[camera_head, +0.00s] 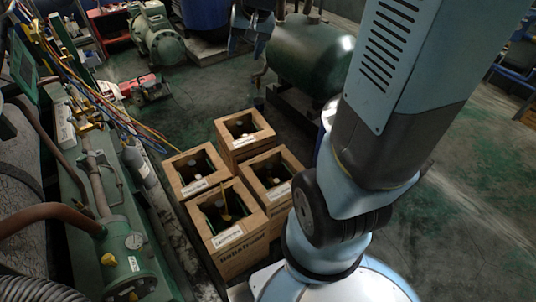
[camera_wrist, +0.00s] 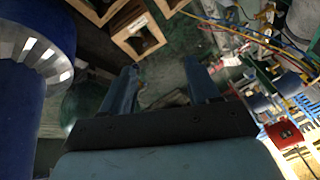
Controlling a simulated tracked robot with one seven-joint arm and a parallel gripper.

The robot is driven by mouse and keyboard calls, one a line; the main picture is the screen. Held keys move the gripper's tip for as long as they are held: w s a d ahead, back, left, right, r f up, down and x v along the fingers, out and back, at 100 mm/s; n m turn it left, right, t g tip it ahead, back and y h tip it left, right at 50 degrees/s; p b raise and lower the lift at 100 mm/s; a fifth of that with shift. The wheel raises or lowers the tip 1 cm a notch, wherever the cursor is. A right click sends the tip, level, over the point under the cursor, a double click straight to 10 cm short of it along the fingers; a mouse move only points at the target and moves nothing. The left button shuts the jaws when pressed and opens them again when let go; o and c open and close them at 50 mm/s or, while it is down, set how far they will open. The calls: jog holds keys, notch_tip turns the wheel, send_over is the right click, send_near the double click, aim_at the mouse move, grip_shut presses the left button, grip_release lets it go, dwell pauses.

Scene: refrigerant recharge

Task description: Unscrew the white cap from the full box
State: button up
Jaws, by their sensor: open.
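Several open-topped cardboard boxes stand in a cluster on the floor in the head view. The front box (camera_head: 240,252) has printed lettering and a yellow item (camera_head: 226,205) upright in its opening. The others are a left box (camera_head: 177,163), a back box (camera_head: 247,153) and a right box (camera_head: 283,195). Small pale spots that may be white caps show in the dark openings; I cannot tell which box is the full one. My gripper (camera_wrist: 160,66) is open and empty in the wrist view, apart from the boxes. One box (camera_wrist: 127,47) shows beyond its fingers.
Green machinery (camera_head: 127,250) with pipes and coloured hoses (camera_head: 62,62) lines the left. A green tank (camera_head: 311,57) and a green motor (camera_head: 159,40) stand behind. A red item (camera_wrist: 284,131) lies at right in the wrist view. Floor at the right (camera_head: 470,200) is clear.

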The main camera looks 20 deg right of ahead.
jog(key=w+d+f+m, duration=0.3)
jog(key=w+d+f, duration=0.1)
jog(key=w+f, duration=0.85)
jog(key=m+g+h, duration=0.2)
jog(key=m+g, duration=0.3)
jog(key=m, duration=0.4)
send_over(277, 180)
notch_tip(277, 180, down, 50)
jog(key=shift+w+a+r, duration=0.1)
jog(key=shift+r, duration=0.15)
jog(key=shift+f, duration=4.3)
jog(key=shift+f, duration=0.1)
jog(key=shift+c, duration=0.4)
jog(key=c, duration=1)
